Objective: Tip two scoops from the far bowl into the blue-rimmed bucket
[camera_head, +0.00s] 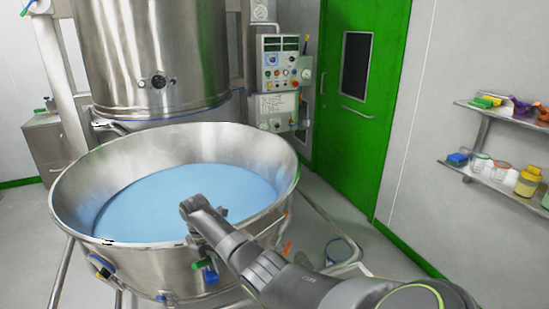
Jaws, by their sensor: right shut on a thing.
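A large steel bowl (90,185) stands at centre left and holds a bed of light blue material (150,200). No second bowl shows. My right arm comes in from the lower right, and its wrist bends down at the bowl's near rim. My right gripper (199,246) is in front of the bowl's near wall, mostly hidden by the arm. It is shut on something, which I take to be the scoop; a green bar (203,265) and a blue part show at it. My left gripper is not in view.
A tall steel vessel (150,50) rises behind the bowl. A control panel (280,65) and a green door (355,100) are at the back. Wall shelves (495,180) with jars and coloured items are at the right. Metal rails surround the bowl's lower part.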

